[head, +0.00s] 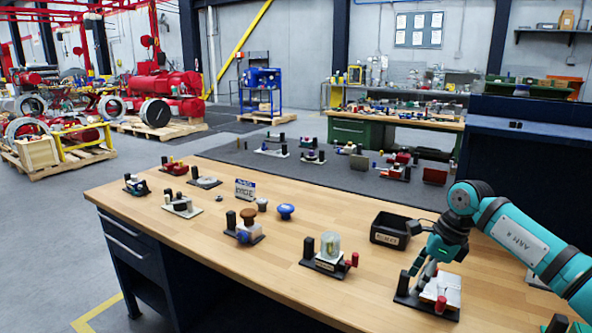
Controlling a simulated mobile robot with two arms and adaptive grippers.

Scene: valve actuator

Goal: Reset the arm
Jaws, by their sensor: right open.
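My right arm (520,241) is teal and dark grey and comes in from the right edge over the wooden workbench (330,220). Its gripper (427,270) points down, open, at the right part of the bench. It is just above or behind a fixture (430,297) with a black base, a pale block and a red part. I cannot tell whether the fingers touch this fixture. My left arm and gripper are not in view.
A black bin (391,231) stands just left of my right gripper. A fixture with a clear dome (330,245) and one with a brown knob (247,222) stand further left. A blue knob (286,211) and several small fixtures lie beyond. Bare wood lies between them.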

